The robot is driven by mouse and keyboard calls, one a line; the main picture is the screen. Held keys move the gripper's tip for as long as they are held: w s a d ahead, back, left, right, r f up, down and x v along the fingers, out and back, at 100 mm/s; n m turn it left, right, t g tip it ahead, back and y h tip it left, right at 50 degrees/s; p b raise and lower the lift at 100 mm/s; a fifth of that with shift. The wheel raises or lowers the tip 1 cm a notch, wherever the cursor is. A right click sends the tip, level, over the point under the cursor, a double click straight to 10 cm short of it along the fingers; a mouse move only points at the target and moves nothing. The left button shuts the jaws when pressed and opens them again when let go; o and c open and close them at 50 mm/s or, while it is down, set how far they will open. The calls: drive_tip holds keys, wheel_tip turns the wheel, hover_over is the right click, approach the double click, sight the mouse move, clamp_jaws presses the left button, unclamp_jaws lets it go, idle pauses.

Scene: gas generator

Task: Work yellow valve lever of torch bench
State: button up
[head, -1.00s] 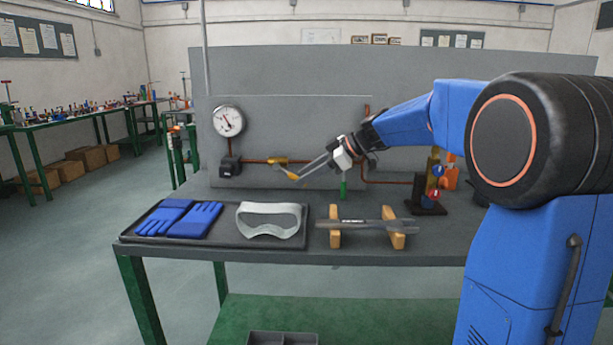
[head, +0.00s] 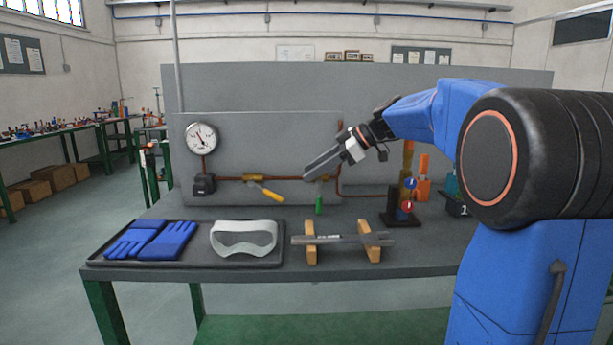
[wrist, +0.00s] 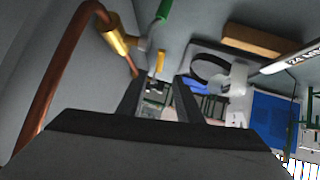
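The yellow valve lever (head: 268,193) slants down to the right from its brass valve on the copper pipe (head: 228,178). My gripper (head: 307,174) is open and empty, up and right of the lever's free end and apart from it in the head view. In the wrist view, the two fingers (wrist: 158,88) are spread. A yellow piece (wrist: 160,62), probably the lever, shows beyond and between the fingertips. A second valve with a green lever (head: 319,205) hangs just below my fingers; the green lever also shows at the wrist view's top (wrist: 164,10).
A pressure gauge (head: 201,137) stands at the panel's left. The bench holds a tray (head: 100,256) with blue gloves (head: 170,240) and goggles (head: 243,239), and a torch on wooden rests (head: 310,245). A stand with red and blue knobs (head: 398,215) is at right.

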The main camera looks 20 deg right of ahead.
drive_tip(key=shift+a+r, duration=0.1)
drive_tip(key=shift+r, duration=0.1)
clamp_jaws()
wheel_tip(320, 180, up, 6)
drive_tip(key=a+g+h, duration=0.2)
drive_tip(key=a+h, duration=0.1)
drive_tip(key=h, duration=0.1)
approach(274, 194)
drive_tip(key=shift+t, duration=0.3)
drive_tip(key=x, duration=0.6)
drive_tip(key=shift+f, duration=0.25)
drive_tip(key=shift+f, duration=0.1)
